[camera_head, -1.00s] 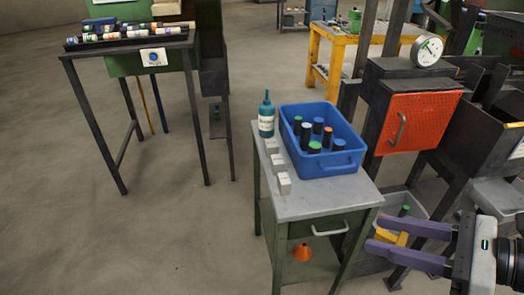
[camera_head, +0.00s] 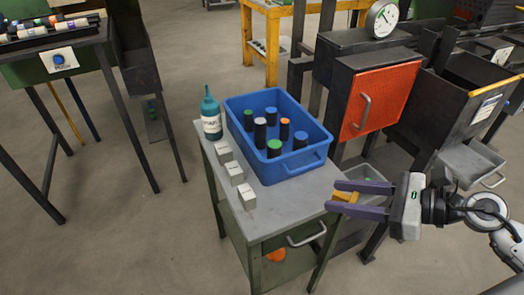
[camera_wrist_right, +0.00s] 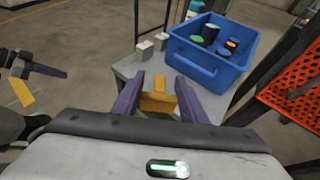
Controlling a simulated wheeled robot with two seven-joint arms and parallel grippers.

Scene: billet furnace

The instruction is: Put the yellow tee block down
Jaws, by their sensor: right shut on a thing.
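The yellow tee block (camera_head: 346,196) is between the fingers of my right gripper (camera_head: 338,197), which is shut on it. In the head view they are at the right edge of the grey table top (camera_head: 285,209). In the right wrist view the tee block (camera_wrist_right: 158,102) sits between the purple fingertips (camera_wrist_right: 158,85), with the table just beyond. I cannot tell its exact height over the table. What looks like my left gripper (camera_wrist_right: 40,68) shows side-on at the left of the right wrist view. Its opening cannot be made out.
On the table stand a blue bin (camera_head: 238,138) with several dark cylinders, a teal bottle (camera_head: 211,115) and three pale blocks, including the front one (camera_head: 247,197). The front right of the top is bare. A furnace with an orange door (camera_head: 382,98) stands behind at the right.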

